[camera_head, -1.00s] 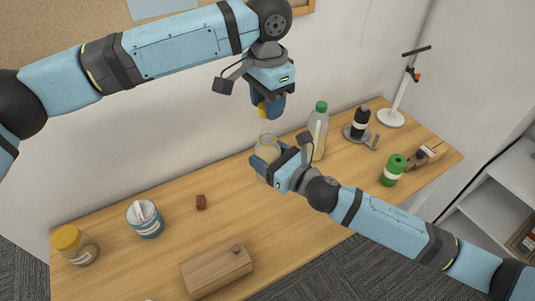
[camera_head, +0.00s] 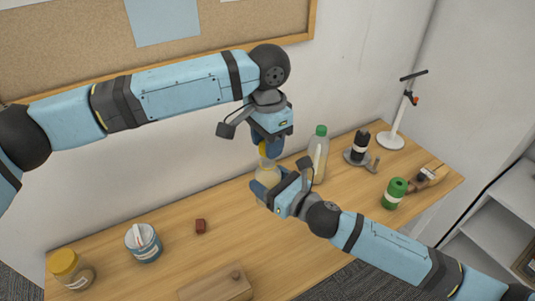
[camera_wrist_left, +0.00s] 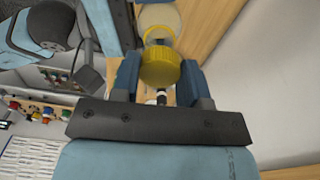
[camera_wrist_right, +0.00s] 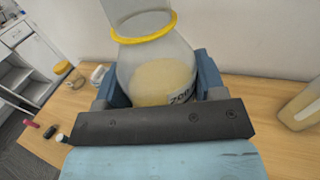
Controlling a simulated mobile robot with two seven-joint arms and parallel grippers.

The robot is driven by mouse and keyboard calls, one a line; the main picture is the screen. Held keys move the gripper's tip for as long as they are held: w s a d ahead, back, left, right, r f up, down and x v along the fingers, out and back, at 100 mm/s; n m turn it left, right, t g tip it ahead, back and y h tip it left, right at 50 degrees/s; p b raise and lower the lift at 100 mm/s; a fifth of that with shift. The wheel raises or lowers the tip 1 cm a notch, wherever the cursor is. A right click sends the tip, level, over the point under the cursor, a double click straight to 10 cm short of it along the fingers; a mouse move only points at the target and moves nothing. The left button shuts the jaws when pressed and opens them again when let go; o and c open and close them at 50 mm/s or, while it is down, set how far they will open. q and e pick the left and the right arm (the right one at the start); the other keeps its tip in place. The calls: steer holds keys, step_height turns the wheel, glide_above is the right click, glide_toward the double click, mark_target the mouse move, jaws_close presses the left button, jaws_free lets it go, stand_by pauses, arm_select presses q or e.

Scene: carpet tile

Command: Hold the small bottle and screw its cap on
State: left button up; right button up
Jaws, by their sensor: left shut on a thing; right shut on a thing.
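The small bottle (camera_head: 267,175) is clear with pale yellow contents. My right gripper (camera_head: 270,190) is shut around its body and holds it upright or nearly so. In the right wrist view the bottle (camera_wrist_right: 160,75) shows a yellow ring round its neck and part of a dark-lettered label. The yellow cap (camera_head: 263,149) is in my left gripper (camera_head: 269,147), which is shut on it directly above the bottle. The left wrist view shows the cap (camera_wrist_left: 160,68) between the fingers, with the bottle's neck just beyond. I cannot tell whether cap and neck touch.
A green-capped bottle (camera_head: 318,155) stands close to the right of the small bottle. Jars, a small red block (camera_head: 200,226) and a wooden box (camera_head: 215,287) are left and front.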

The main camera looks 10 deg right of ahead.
arm_select(q)
steer(key=shift+f, duration=0.9)
steer(key=shift+f, duration=0.5)
